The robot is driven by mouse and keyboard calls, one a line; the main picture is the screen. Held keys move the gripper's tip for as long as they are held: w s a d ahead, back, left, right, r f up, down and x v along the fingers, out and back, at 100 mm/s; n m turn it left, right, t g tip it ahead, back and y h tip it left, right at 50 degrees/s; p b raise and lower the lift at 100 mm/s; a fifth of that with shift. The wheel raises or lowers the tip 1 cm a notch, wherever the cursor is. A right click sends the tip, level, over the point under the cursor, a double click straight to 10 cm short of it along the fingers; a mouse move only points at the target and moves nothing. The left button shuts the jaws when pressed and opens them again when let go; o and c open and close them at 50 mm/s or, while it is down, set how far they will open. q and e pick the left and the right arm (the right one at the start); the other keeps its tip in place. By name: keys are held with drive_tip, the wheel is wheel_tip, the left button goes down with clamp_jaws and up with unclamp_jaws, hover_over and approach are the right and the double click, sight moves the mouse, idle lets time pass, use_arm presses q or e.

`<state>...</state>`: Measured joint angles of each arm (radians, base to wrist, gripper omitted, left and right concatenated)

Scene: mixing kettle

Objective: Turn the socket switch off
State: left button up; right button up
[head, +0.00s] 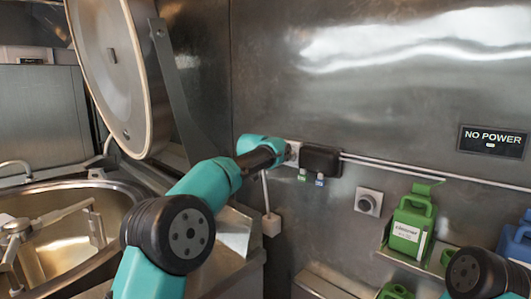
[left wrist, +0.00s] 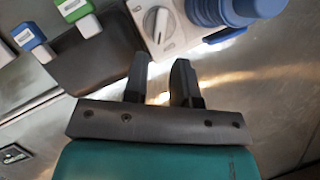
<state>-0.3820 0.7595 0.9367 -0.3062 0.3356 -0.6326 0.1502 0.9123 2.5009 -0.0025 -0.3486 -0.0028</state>
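The socket (left wrist: 180,40) is a pale box on the metal wall with a round white rotary switch (left wrist: 158,22) on its face. A blue plug (left wrist: 235,12) sits at the socket's right side in the left wrist view. My left gripper (left wrist: 162,76) is open and empty, its two dark fingers apart just short of the switch, roughly in line with it. In the head view the socket (head: 293,150) is mostly hidden behind my left wrist and gripper. My right gripper is out of view; only part of my right arm shows at the lower right.
A dark box (head: 321,160) with green and blue tags hangs beside the socket. Pipes run right from it. A "NO POWER" sign (head: 491,141), a grey wall knob (head: 368,201) and a green jug (head: 410,225) are further right. The kettle (head: 70,235) with raised lid (head: 113,70) is left.

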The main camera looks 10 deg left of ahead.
use_arm(q)
drive_tip(key=v, duration=1)
drive_tip(key=shift+s, duration=0.25)
drive_tip(key=shift+a, duration=0.15)
drive_tip(key=shift+o, duration=2)
drive_tip(key=shift+w+a+f+m, duration=0.15)
drive_tip(key=shift+w+a+m, duration=0.05)
drive_tip(key=shift+m, duration=0.3)
drive_tip(key=shift+o, duration=1)
drive_tip(key=m, duration=0.2)
drive_tip(key=w+a+f+m+t, duration=0.1)
drive_tip(key=m, duration=0.2)
drive_tip(key=w+a+f+m+h, duration=0.1)
drive_tip(key=m, duration=0.1)
drive_tip(key=shift+a+f+m+t, duration=0.2)
drive_tip(key=shift+m+t, duration=0.1)
drive_tip(key=shift+m, duration=0.1)
drive_tip(key=f+m+h, duration=0.1)
drive_tip(key=m, duration=0.2)
drive_tip(key=f+m+h, duration=0.1)
drive_tip(key=m, duration=0.3)
drive_tip(key=a+f+m+h, duration=0.1)
drive_tip(key=m+h, duration=0.1)
drive_tip(key=m, duration=0.2)
drive_tip(key=shift+s+a+f, duration=0.1)
drive_tip(key=shift+s+f, duration=0.25)
drive_tip(key=shift+f, duration=0.05)
